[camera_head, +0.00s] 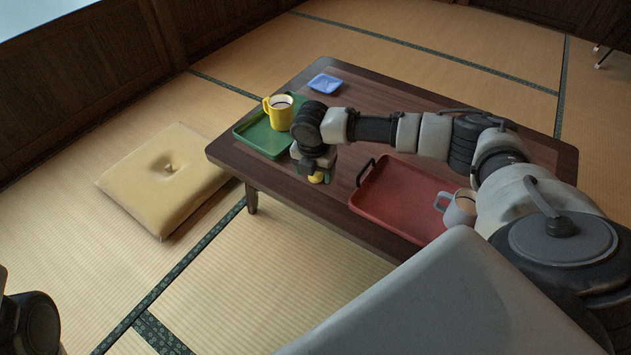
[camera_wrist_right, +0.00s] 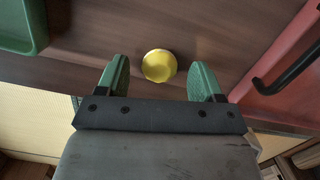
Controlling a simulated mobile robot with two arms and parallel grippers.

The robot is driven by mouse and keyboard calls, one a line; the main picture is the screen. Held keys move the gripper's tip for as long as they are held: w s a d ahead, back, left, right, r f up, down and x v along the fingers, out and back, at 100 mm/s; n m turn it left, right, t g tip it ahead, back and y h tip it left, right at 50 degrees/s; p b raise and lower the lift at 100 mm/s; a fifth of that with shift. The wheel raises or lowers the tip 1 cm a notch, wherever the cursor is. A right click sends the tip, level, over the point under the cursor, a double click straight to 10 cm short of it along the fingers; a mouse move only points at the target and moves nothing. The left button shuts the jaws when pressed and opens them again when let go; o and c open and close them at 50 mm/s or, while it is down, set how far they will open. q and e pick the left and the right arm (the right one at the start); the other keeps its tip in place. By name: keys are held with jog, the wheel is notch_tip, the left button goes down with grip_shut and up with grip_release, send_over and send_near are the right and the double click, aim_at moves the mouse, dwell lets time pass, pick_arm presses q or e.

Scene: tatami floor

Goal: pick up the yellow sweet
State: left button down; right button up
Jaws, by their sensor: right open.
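The yellow sweet (camera_head: 316,177) sits on the dark low table, near its front edge, partly hidden by my right gripper in the head view. In the right wrist view the round yellow sweet (camera_wrist_right: 158,65) lies between and slightly beyond the fingertips. My right gripper (camera_head: 315,172) is open, with its green fingers (camera_wrist_right: 162,78) apart on either side of the sweet and not visibly touching it. Part of my left arm shows at the lower left corner of the head view, but its gripper is out of view.
A green tray (camera_head: 252,136) with a yellow mug (camera_head: 280,115) stands left of the gripper. A red tray (camera_head: 392,199) with a dark handle and a grey mug (camera_head: 460,208) stands to the right. A small blue dish (camera_head: 325,83) is farther back. A cushion (camera_head: 165,175) lies on the floor.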

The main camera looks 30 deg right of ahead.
jog(key=shift+f, duration=0.2)
jog(key=c, duration=1)
